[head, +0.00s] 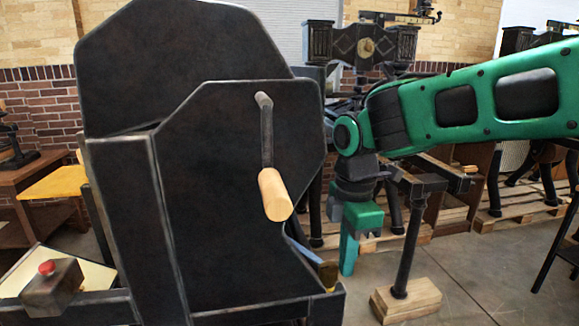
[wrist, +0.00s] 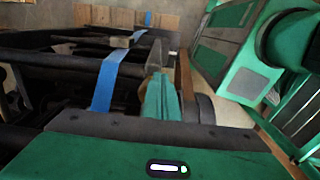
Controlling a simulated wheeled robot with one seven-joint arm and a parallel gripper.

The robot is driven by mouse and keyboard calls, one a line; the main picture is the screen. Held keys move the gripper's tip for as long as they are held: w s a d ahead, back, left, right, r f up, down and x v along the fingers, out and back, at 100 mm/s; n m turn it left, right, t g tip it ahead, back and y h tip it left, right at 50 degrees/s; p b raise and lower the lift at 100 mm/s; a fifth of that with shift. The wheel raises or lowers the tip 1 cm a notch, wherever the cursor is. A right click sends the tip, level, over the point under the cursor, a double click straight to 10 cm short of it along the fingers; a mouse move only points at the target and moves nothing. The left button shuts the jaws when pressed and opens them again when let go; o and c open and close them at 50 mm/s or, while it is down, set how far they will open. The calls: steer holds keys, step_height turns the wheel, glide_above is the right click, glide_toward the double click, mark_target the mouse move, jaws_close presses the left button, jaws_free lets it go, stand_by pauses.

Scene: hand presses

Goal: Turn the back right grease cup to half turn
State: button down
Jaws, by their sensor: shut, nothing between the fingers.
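My gripper (head: 348,268) hangs with its green fingers pointing down, just right of the dark press (head: 235,150). In the wrist view the green fingers (wrist: 161,98) are together, with nothing seen between them. A small brass-coloured piece (head: 327,275) sits low at the press's right edge, left of the fingertips in the picture; I cannot tell whether it is a grease cup. No grease cup is clearly made out in either view, and the large dark side plate hides much of the press. The turn of the cup cannot be read.
A crank with a wooden handle (head: 275,195) sticks out from the press's side plate. A post on a wooden block (head: 405,300) stands right of my gripper. A blue strip (wrist: 108,80) crosses the dark bars in the wrist view. Open floor (head: 490,280) lies at the right.

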steer(key=shift+d, duration=0.1)
step_height(320, 180, up, 6)
steer(key=shift+d, duration=0.25)
stand_by(0.5)
